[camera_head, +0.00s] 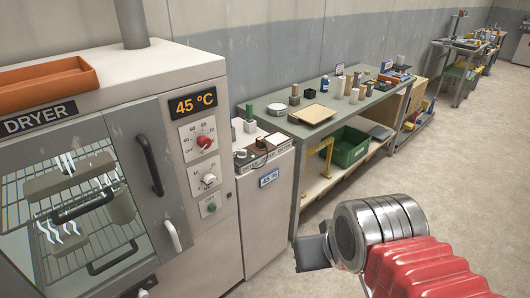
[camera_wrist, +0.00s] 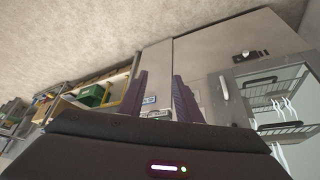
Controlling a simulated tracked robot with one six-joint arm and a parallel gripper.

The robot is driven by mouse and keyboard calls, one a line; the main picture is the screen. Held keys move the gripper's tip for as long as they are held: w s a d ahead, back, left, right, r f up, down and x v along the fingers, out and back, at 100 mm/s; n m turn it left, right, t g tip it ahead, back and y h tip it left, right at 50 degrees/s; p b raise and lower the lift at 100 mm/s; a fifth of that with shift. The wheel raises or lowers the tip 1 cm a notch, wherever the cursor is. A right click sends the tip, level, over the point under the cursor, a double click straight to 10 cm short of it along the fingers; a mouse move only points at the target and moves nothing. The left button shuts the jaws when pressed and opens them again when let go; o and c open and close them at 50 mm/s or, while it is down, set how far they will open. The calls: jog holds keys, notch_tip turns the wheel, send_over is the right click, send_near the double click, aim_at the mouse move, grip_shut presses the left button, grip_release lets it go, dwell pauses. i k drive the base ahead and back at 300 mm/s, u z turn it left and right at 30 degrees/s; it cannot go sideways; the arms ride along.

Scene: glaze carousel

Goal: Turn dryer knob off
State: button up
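The dryer (camera_head: 160,67) stands at the left in the head view, with a lit "45 °C" display. Its front panel bears a red knob (camera_head: 205,142) on a numbered scale up to about 70. Below it sit a pale knob (camera_head: 209,180) on a second scale and a small green button (camera_head: 211,207). The red knob's exact setting is too small to read. My gripper (camera_head: 311,253) is low and right of the dryer, well apart from the knobs. In the wrist view my gripper (camera_wrist: 165,85) has its two fingers spread with nothing between them.
A narrow cabinet (camera_head: 266,215) with small items on top adjoins the dryer. A grey workbench (camera_head: 290,118) with jars and a green crate (camera_head: 349,146) stands behind. The dryer door has a dark handle (camera_head: 149,164). The floor (camera_head: 440,160) at the right is clear.

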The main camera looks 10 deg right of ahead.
aim_at(242, 153)
jog(key=z, duration=0.05)
jog(key=k, duration=0.65)
jog(key=u, duration=0.5)
jog(key=i, duration=1.7)
jog(key=z, duration=0.55)
